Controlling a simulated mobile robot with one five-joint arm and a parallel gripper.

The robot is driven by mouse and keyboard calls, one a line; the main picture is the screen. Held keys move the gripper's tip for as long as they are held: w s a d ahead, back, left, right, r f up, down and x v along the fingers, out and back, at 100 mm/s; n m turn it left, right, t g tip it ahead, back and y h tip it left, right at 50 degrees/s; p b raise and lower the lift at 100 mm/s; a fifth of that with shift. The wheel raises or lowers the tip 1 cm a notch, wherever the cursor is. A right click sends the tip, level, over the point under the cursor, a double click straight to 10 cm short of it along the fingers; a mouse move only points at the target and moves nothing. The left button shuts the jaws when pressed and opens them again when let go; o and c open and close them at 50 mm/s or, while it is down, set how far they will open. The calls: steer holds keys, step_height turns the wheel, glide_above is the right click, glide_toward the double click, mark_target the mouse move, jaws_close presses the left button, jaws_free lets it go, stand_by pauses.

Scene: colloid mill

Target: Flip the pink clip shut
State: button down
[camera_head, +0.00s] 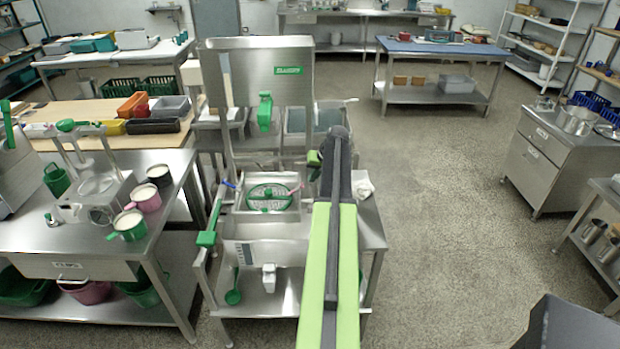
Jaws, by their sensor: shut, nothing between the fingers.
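The pink clip (295,187) is a small piece at the right rim of the steel mill's open basin (268,205). It sticks up at a slant, and its exact position is too small to tell. My arm reaches forward from the bottom, just right of the basin. My gripper (314,161) shows small, dark and green, at the arm's far end, above and a little right of the pink clip. It is shut with nothing in it and looks apart from the clip. The fingertips are partly hidden by my arm.
A blue clip (231,185) is at the basin's left rim. The raised steel lid (268,75) stands behind the basin. A green-handled lever (207,238) is at the left. Cups stand on the left bench (100,240).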

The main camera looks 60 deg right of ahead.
steer(key=p+v, duration=0.8)
steer(key=v, duration=0.2)
steer(key=shift+s+r, duration=0.25)
steer(key=shift+d, duration=0.2)
